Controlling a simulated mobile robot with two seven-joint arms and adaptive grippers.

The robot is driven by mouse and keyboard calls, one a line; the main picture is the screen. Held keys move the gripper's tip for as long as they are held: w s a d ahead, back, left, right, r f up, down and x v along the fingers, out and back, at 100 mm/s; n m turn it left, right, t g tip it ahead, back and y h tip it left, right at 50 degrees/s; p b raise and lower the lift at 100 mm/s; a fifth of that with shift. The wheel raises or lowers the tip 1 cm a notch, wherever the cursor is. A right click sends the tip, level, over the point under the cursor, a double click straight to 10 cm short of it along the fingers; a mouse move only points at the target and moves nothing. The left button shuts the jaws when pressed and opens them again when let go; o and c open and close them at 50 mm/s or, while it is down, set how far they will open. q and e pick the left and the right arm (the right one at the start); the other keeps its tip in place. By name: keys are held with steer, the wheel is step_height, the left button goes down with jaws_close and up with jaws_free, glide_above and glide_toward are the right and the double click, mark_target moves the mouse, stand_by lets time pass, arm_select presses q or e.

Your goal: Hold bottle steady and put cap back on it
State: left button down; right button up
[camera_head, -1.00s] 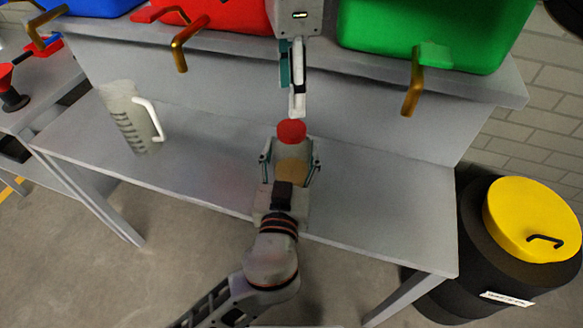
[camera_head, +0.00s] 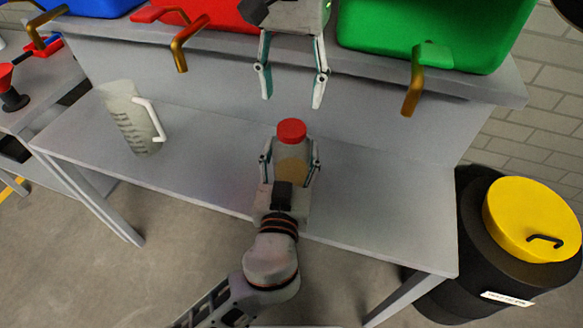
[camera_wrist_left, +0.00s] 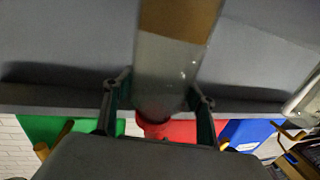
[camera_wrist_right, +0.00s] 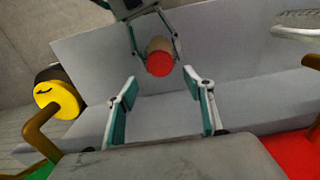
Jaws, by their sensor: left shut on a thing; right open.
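A clear bottle (camera_head: 292,150) with amber liquid in its lower part stands upright between the fingers of my left gripper (camera_head: 290,160), which is shut on it. The bottle also shows in the left wrist view (camera_wrist_left: 172,75). The red cap (camera_head: 291,130) sits on top of the bottle's mouth; whether it is screwed tight I cannot tell. The cap also shows in the right wrist view (camera_wrist_right: 160,64). My right gripper (camera_head: 292,102) is open and empty just above and behind the cap, fingers spread and pointing down, apart from it.
The bottle is over a grey workbench (camera_head: 380,210). A clear measuring jug (camera_head: 128,115) stands at the left. Blue, red (camera_head: 225,14) and green (camera_head: 435,30) containers with brass taps sit on the raised shelf. A black drum with a yellow lid (camera_head: 530,220) stands at the right.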

mark_target(291, 128)
steer(key=shift+f, duration=0.1)
steer(key=shift+f, duration=3.95)
